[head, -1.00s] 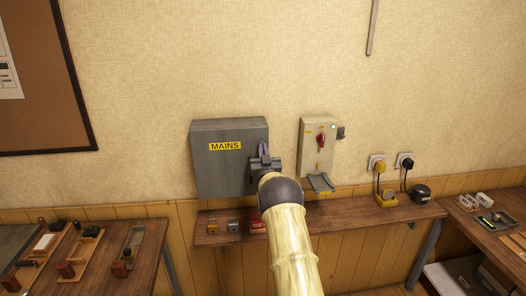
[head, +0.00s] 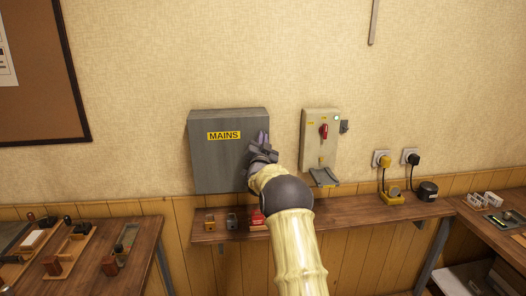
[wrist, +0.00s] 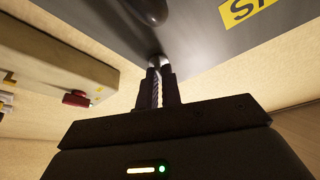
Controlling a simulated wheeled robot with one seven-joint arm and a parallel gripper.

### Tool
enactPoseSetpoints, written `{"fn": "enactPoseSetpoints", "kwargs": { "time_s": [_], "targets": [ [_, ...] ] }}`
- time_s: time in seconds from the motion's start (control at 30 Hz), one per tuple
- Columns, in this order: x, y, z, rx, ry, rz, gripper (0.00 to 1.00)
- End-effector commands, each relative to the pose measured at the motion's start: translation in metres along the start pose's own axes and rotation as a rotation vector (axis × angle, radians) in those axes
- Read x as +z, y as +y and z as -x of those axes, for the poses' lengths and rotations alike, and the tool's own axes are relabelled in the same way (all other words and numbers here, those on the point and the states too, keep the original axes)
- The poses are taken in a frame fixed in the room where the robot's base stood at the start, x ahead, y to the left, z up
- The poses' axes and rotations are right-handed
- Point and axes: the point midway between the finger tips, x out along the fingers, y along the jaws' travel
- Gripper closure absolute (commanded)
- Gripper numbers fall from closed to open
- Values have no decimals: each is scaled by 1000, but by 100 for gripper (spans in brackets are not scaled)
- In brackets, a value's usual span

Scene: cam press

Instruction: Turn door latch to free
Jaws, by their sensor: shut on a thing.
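The grey box (head: 215,165) labelled MAINS hangs on the wall in the middle of the head view. My gripper (head: 263,138) is at the right side of its door. In the wrist view, the fingers (wrist: 159,78) are shut on a small rounded dark metal piece, the door latch (wrist: 155,62), just below the box face. The fingers and wrist hide most of the latch, so its exact angle cannot be told. The door looks closed.
Right of the box, a beige switch unit (head: 313,150) has a red handle and a lit green lamp. A narrow wooden shelf (head: 345,208) below holds small items and two plugs' cords. Workbenches stand left (head: 140,278) and right.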

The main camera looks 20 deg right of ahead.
Motion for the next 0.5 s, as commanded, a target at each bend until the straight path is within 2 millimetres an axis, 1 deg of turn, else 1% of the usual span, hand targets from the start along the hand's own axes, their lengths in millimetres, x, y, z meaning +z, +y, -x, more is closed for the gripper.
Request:
{"fn": "enactPoseSetpoints", "kwargs": {
  "time_s": [0.07,0.5],
  "targets": [
    [4,2,2,24,4,-63,100],
    [-1,-2,0,184,3,-448,100]
  ]
}}
